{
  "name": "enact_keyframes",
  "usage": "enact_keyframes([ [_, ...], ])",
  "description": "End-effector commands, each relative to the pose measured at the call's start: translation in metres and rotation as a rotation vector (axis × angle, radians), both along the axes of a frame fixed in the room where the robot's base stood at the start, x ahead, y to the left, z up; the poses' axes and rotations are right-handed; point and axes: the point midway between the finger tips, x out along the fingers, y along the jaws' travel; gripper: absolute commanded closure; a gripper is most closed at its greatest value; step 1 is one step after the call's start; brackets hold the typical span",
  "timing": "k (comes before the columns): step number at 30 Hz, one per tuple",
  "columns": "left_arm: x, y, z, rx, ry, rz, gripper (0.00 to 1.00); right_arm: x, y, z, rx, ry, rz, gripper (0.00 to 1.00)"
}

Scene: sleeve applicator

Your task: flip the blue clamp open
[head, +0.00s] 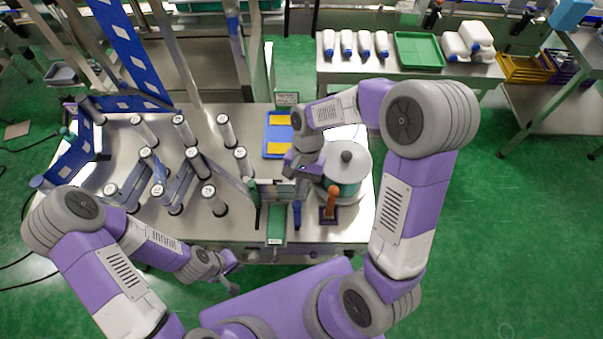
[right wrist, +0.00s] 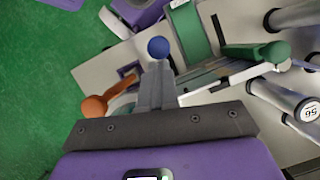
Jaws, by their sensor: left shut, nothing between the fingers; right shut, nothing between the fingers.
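The blue clamp (head: 297,212) stands at the front edge of the steel table, between the green channel and the orange-handled lever. In the right wrist view its round blue knob (right wrist: 158,47) shows just past my fingertips; the rest of it is mostly hidden behind the fingers. I cannot tell whether they touch. My right gripper (head: 296,176) is shut and empty, above the table behind the blue clamp; its closed fingers also show in the right wrist view (right wrist: 157,75). My left gripper (head: 236,278) is shut and empty, low in front of the table's front edge.
An orange-handled lever (head: 333,202) stands right of the blue clamp, before a round drum (head: 347,170). A green handle (right wrist: 275,52) and several numbered rollers (head: 225,130) stand to the left. A blue tray (head: 279,135) lies behind.

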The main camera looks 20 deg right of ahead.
Motion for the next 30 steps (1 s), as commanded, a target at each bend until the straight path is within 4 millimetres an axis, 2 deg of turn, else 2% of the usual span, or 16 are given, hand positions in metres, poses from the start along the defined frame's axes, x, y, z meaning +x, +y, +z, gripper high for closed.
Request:
enact_keyframes([
  [5, 0.000, 0.000, 0.010, 0.000, 0.000, 0.000, 1.00, 0.018, -0.023, 0.002, -0.004, -0.003, -0.008, 1.00],
  [12, 0.000, 0.000, 0.017, 0.000, 0.000, 0.000, 1.00, 0.037, -0.036, 0.053, -0.002, -0.012, -0.005, 1.00],
  [18, 0.000, 0.000, 0.021, 0.000, 0.000, 0.000, 1.00, 0.046, -0.043, 0.083, -0.003, -0.009, -0.005, 1.00],
  [24, 0.000, 0.000, 0.022, 0.000, 0.000, 0.000, 1.00, 0.049, -0.046, 0.094, -0.003, -0.007, -0.004, 1.00],
  [30, 0.000, 0.000, 0.022, 0.000, 0.000, 0.000, 1.00, 0.049, -0.047, 0.094, -0.003, -0.007, -0.004, 1.00],
])
